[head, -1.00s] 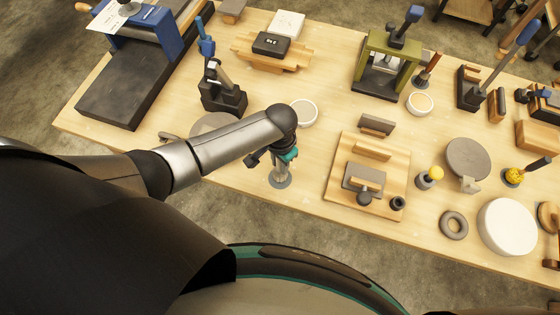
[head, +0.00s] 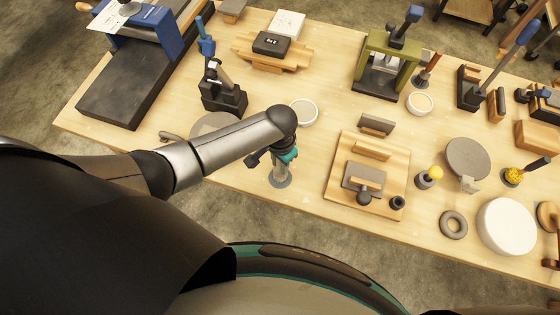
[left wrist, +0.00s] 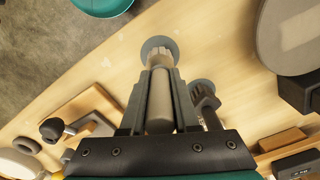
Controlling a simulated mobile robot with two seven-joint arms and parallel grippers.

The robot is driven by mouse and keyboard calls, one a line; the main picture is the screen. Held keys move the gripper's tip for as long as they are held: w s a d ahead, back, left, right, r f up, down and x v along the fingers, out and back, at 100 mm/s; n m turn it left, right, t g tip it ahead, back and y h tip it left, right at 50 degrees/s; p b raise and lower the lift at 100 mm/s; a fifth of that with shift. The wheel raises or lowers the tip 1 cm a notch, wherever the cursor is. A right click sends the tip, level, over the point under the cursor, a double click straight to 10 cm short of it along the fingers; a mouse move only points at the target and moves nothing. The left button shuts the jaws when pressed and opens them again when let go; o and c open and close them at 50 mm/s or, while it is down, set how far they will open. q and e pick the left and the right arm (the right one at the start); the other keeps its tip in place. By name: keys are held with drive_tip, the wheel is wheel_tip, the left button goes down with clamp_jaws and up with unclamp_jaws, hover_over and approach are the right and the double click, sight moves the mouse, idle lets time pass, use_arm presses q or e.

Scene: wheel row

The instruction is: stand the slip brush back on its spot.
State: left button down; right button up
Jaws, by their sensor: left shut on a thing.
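My left gripper (head: 283,160) is shut on the slip brush (head: 280,171), a grey, cylinder-like tool held roughly upright near the table's front edge. In the left wrist view the slip brush (left wrist: 160,105) lies between the two dark fingers of my left gripper (left wrist: 159,82), its pale ridged end pointing away from the palm. That end is over a round grey spot (left wrist: 151,42) on the table, which also shows in the head view (head: 279,183). I cannot tell whether the end touches the spot. My right gripper is not in view.
A wooden board with tools (head: 340,190) stands to the right, a white dish (head: 304,112) behind. A black stand (head: 222,97) and a grey disc (head: 208,122) are to the left. Another grey thing (left wrist: 205,97), partly hidden, is close beside the fingers.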

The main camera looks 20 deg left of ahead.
use_arm(q)
drive_tip(key=shift+f+b, duration=0.6)
drive_tip(key=shift+f, duration=0.25)
drive_tip(key=c, duration=0.6)
unclamp_jaws()
wheel_tip(320, 180, up, 3)
drive_tip(key=p, duration=0.3)
drive_tip(key=shift+r, duration=0.1)
wheel_tip(320, 180, up, 3)
drive_tip(key=p, duration=0.2)
drive_tip(key=shift+p, duration=0.35)
drive_tip(key=shift+r, duration=0.95)
